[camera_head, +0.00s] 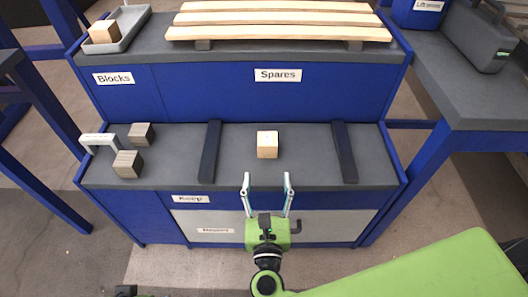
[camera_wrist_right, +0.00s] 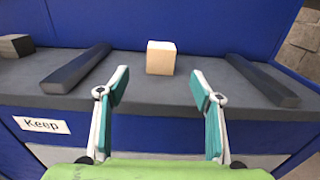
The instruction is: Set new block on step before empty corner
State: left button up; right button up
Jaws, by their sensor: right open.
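A light wooden block (camera_head: 267,144) sits on the grey lower step (camera_head: 280,170) between two dark bars, the left bar (camera_head: 210,152) and the right bar (camera_head: 344,152). In the right wrist view the block (camera_wrist_right: 161,57) is centred beyond my fingers. My right gripper (camera_head: 268,182) is open and empty, in front of the block and apart from it; its teal-padded fingers (camera_wrist_right: 158,88) are spread wide. Another light block (camera_head: 104,31) lies in the grey tray (camera_head: 128,27) on the upper level, above the "Blocks" label.
Two greyish blocks (camera_head: 127,164) and a white bracket (camera_head: 100,140) stand at the lower step's left end. A slatted wooden pallet (camera_head: 278,20) lies on the upper level. A side table (camera_head: 450,75) with a grey case (camera_head: 478,38) stands at right. My green arm link crosses the bottom right.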

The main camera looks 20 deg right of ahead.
aim_at(268, 150)
jog(key=x, duration=0.7)
jog(key=shift+w+d, duration=0.1)
jog(key=shift+w, duration=0.2)
jog(key=x, duration=0.4)
jog(key=shift+w+d+f, duration=0.15)
jog(key=shift+d, duration=0.05)
jog(key=shift+w, duration=0.25)
pick_arm(q)
jog(key=shift+w+d, duration=0.1)
jog(key=shift+w, duration=0.4)
pick_arm(e)
jog(key=shift+c, duration=0.4)
jog(key=c, duration=1.2)
jog(key=shift+c, duration=0.2)
